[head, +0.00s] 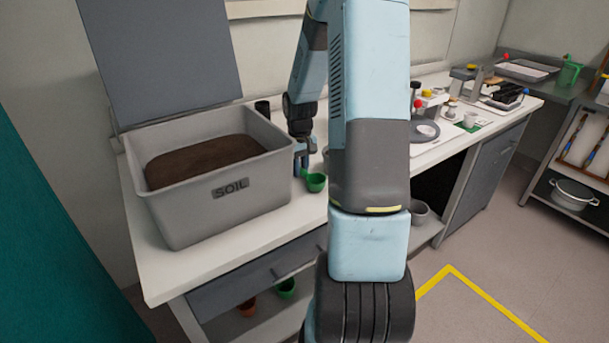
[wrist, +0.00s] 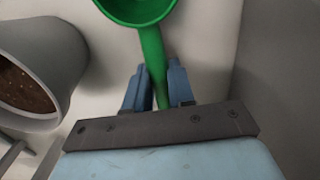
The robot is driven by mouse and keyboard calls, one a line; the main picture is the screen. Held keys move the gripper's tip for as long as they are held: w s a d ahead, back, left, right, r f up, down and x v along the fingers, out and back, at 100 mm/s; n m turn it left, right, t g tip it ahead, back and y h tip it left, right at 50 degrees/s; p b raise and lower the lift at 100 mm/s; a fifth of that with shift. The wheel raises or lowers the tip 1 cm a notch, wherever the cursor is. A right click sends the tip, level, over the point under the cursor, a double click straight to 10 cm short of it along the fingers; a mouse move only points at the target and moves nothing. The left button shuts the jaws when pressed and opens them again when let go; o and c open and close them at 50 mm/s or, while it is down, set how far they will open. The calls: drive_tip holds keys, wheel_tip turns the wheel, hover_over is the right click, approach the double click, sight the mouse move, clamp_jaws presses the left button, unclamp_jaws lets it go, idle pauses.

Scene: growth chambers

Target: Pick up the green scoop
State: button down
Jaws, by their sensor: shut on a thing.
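The green scoop (head: 316,182) is at the right side of the soil bin, over the white bench top. In the wrist view the scoop (wrist: 151,50) has its bowl at the top edge, partly cut off, and its handle running down between my fingers. My gripper (wrist: 158,85) is shut on the handle, with one blue finger on each side. In the head view my gripper (head: 301,160) is small beside the bin, partly hidden by my arm. I cannot tell whether the scoop touches the bench.
The grey soil bin (head: 240,205) stands just left of the scoop. A grey pot with soil (wrist: 38,75) is close on the left in the wrist view. A dark cup (head: 262,108) stands behind the bin. Scales and trays fill the bench's far right.

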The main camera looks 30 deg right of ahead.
drive_tip(key=shift+r, duration=0.1)
wheel_tip(320, 180, up, 10)
idle(0.5)
idle(0.4)
